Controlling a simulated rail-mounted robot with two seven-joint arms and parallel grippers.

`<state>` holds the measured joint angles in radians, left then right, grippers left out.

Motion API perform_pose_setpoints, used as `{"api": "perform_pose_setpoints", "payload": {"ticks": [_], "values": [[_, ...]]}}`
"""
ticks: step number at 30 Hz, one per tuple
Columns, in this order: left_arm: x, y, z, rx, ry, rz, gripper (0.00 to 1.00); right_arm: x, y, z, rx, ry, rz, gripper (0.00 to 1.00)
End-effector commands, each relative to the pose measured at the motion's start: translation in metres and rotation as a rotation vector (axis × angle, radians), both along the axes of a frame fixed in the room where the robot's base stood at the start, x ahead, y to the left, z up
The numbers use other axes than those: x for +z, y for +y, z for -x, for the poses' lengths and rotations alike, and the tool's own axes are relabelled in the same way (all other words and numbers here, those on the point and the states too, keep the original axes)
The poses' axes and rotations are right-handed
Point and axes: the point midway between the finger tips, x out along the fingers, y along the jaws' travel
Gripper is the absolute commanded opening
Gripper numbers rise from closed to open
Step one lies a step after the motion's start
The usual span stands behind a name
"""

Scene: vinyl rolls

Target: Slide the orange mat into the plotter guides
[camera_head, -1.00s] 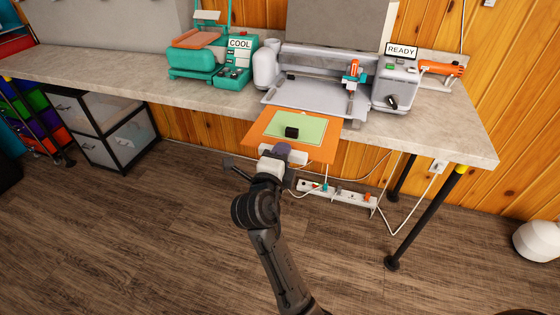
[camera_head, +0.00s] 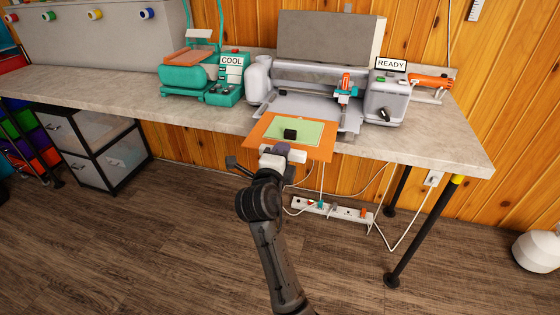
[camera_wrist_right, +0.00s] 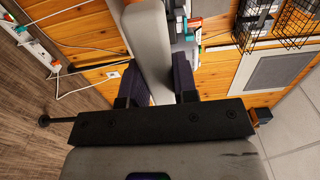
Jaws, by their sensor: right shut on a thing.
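The orange mat (camera_head: 262,133) carries a pale green sheet (camera_head: 309,130) with a small black block (camera_head: 290,134) on it. My right gripper (camera_head: 282,152) is shut on the mat's near edge and holds it out in front of the counter. The mat's far edge overlaps the front of the grey plotter bed (camera_head: 345,128) in the head view. I cannot tell whether it touches the bed or sits between the guides. The plotter (camera_head: 384,100) shows a READY sign. In the right wrist view the gripper's dark fingers (camera_wrist_right: 168,78) show beside a pale grey bar. My left gripper is not in view.
A teal press (camera_head: 190,80) with a COOL sign stands left of the plotter. An orange-handled tool (camera_head: 430,81) lies to its right. The grey counter (camera_head: 450,145) has a free right end. A power strip (camera_head: 330,208) with cables hangs below.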

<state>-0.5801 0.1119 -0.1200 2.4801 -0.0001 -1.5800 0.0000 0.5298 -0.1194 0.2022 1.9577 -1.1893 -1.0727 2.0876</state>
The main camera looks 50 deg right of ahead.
Motion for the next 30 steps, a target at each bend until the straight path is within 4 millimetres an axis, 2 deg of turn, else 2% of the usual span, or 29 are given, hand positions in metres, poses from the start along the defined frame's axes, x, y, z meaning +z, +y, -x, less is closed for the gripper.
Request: {"api": "perform_pose_setpoints", "payload": {"ticks": [6,24,30], "values": [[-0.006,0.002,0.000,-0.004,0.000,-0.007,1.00,0.000,-0.009,-0.005,0.001,-0.003,0.001,0.00],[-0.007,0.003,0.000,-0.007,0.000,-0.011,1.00,0.000,-0.012,-0.006,0.000,-0.001,0.000,0.00],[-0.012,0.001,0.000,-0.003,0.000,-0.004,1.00,-0.001,-0.021,-0.010,-0.001,-0.001,0.000,0.00]]}}
